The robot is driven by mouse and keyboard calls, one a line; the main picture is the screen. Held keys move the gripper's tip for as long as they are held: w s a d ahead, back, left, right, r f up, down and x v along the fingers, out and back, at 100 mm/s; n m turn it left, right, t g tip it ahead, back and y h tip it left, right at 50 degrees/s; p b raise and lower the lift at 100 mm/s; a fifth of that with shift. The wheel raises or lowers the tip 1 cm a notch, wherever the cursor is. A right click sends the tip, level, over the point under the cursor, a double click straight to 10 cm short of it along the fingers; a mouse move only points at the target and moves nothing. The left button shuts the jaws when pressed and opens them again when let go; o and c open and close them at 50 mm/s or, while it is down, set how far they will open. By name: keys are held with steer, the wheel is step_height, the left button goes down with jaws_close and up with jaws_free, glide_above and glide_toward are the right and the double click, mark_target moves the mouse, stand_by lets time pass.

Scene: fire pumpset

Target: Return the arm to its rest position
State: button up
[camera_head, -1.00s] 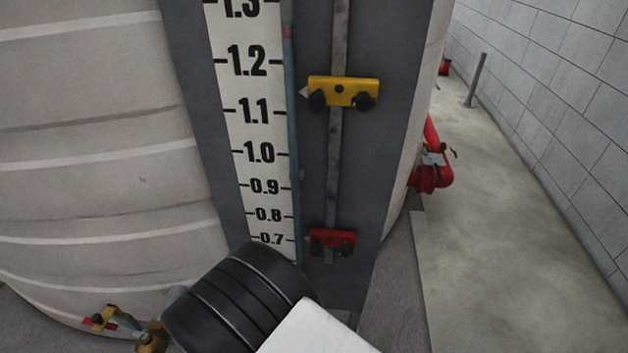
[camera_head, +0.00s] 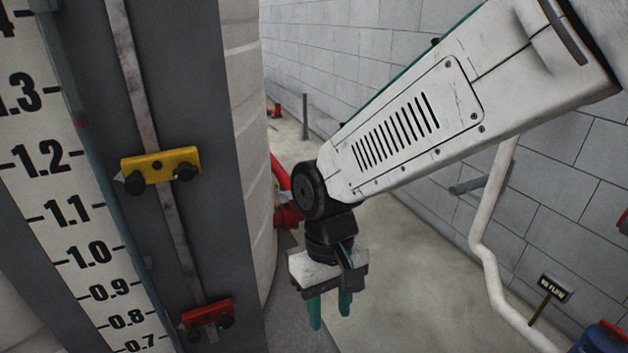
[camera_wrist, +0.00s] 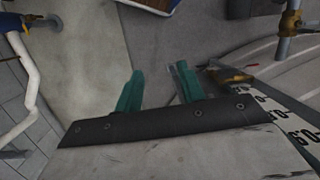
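My white arm reaches in from the upper right of the head view and bends down at a black joint. My gripper (camera_head: 330,310) hangs below it with its two green fingers pointing down, apart and with nothing between them. The wrist view shows the same open fingers (camera_wrist: 158,88) over bare grey floor. The gripper is to the right of the level gauge board and apart from it.
The numbered level scale (camera_head: 68,225) stands at left, with a yellow marker (camera_head: 160,167) near 1.2 and a red marker (camera_head: 207,318) low down. Red pipework (camera_head: 287,215) is behind the gripper. A white pipe (camera_head: 490,230) runs along the block wall at right.

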steer(key=s+d+r+m+t, duration=0.1)
steer(key=d+r, duration=0.3)
steer(key=d, duration=0.4)
steer(key=s+d+r+m+t, duration=0.1)
steer(key=s+d+r+m, duration=0.2)
steer(key=d, duration=0.5)
steer(key=s+d+r+m+t, duration=0.1)
steer(key=s+d+r, duration=0.3)
steer(key=d, duration=0.4)
steer(key=shift+s+d+r+m+t, duration=0.25)
steer(key=shift+d+r+m+t, duration=0.15)
steer(key=shift+r+m, duration=0.2)
steer(key=shift+d, duration=0.1)
